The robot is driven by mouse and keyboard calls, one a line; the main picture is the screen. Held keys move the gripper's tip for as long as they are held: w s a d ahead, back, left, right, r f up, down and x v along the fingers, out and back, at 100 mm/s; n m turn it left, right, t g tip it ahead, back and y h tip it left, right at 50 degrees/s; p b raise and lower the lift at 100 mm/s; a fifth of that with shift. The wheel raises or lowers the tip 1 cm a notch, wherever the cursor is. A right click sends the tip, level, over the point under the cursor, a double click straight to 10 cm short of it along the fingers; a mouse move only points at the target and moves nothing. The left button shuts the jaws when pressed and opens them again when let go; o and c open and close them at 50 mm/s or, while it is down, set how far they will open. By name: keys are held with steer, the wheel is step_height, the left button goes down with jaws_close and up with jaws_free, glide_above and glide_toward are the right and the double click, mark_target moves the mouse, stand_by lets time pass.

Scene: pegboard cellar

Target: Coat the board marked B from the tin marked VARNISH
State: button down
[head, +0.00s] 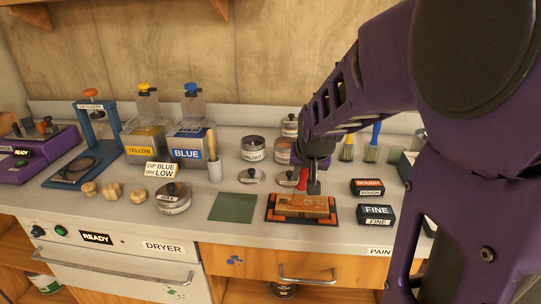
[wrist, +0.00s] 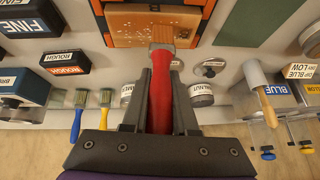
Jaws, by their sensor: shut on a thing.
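My gripper (head: 315,180) is shut on a red-handled brush (head: 302,180). The brush also shows between the fingers in the wrist view (wrist: 183,110), its head at the edge of a brown board (wrist: 125,28). I cannot tell whether it touches. An open tin marked WALNUT (head: 253,150) stands behind. I cannot read VARNISH on any tin.
ROUGH (head: 367,187) and FINE (head: 376,214) blocks lie right of the holder. A green mat (head: 233,207) lies left. Two lids (head: 251,176) (head: 287,178) lie behind the holder. Yellow- and blue-handled brushes (head: 347,150) (head: 372,150) stand at the back right.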

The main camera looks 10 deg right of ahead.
steer(key=s+d+b, duration=0.2)
steer(key=d+b, duration=0.1)
steer(key=d, duration=0.5)
steer(key=shift+s, duration=0.3)
stand_by(0.9)
steer(key=shift+r, duration=0.3)
steer(key=shift+w, duration=0.1)
steer(key=shift+w+a+f, duration=0.1)
steer(key=shift+w+a, duration=0.3)
steer(key=shift+w, duration=0.3)
steer(key=shift+f, duration=0.25)
stand_by(0.5)
